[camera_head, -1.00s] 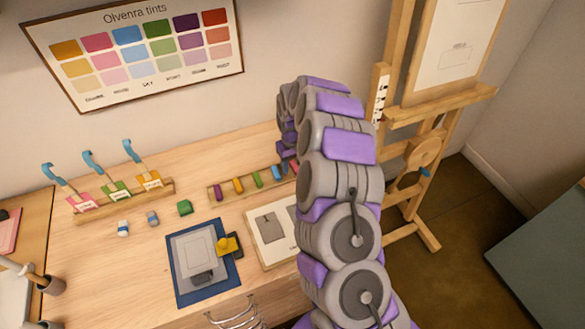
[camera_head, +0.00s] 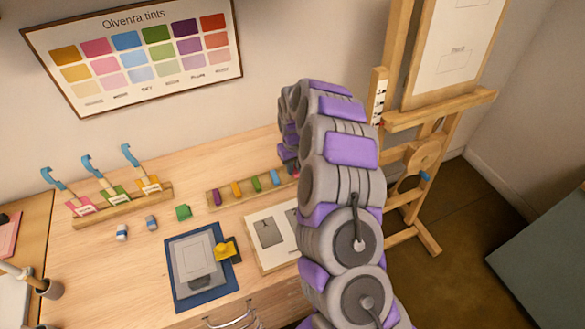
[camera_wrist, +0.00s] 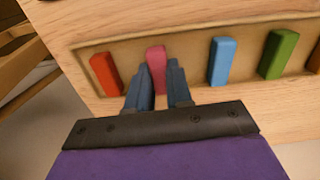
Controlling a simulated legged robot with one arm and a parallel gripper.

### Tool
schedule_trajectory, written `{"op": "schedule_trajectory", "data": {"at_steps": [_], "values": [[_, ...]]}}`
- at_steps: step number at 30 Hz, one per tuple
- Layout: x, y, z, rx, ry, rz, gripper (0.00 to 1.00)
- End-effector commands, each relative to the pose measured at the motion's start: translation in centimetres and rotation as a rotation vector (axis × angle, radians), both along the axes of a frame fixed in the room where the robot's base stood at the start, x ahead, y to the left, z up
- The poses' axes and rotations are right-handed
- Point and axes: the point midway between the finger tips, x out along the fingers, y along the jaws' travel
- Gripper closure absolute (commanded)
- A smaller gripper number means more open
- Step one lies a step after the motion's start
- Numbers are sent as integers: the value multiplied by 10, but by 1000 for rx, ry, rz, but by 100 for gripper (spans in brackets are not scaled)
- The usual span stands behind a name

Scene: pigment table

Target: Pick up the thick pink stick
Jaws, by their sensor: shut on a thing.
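The thick pink stick (camera_wrist: 156,66) stands in the wooden tray (camera_wrist: 191,54), between a red-orange stick and a blue stick in the wrist view. My gripper (camera_wrist: 162,88) has its two dark blue fingers on either side of the pink stick's near end and is shut on it. The stick still appears to be at its place in the tray; I cannot tell whether it is lifted. In the head view my arm hides most of the gripper and the tray's right end.
The red-orange stick (camera_wrist: 105,74), blue stick (camera_wrist: 223,60) and green stick (camera_wrist: 279,53) stand close by in the tray. In the head view, a blue mat (camera_head: 176,291) and a board with grey shapes (camera_head: 257,257) lie in front. An easel (camera_head: 441,115) stands at right.

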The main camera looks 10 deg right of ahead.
Motion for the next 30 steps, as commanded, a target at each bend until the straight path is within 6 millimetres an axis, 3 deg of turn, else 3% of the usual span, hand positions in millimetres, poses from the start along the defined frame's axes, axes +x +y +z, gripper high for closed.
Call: {"op": "schedule_trajectory", "data": {"at_steps": [8, 30], "values": [[1, 1, 36, -1, -5, 0, 100], [-93, -17, 40, 0, 2, 0, 100]]}}
